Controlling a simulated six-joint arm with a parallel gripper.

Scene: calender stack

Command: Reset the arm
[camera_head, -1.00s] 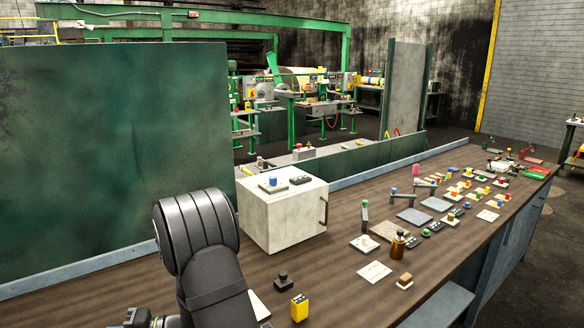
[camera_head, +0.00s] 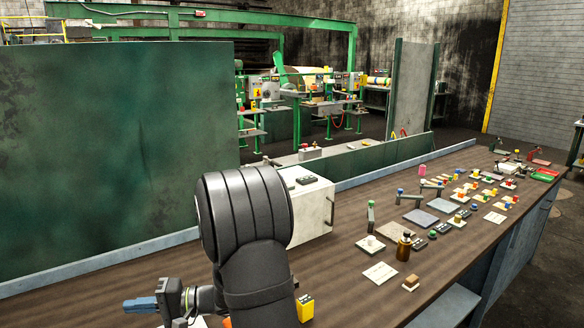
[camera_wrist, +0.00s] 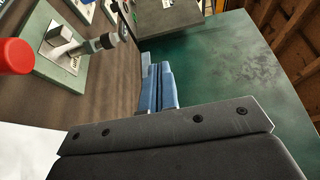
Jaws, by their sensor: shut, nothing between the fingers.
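My gripper (camera_head: 128,304) shows at the bottom left in the head view, low over the brown workbench (camera_head: 60,296). Its blue fingers are shut with nothing between them and point left. In the wrist view the blue fingers (camera_wrist: 154,78) lie together near the middle, with the green panel beyond them on the right. My dark arm link stands large in the head view and hides part of the bench and of a white box.
The green panel (camera_head: 110,140) stands behind the bench at left. The white box (camera_head: 312,210) is right of my arm. A yellow block (camera_head: 305,308), a brown bottle (camera_head: 404,247) and several button plates lie further right. A red knob (camera_wrist: 15,56) shows in the wrist view.

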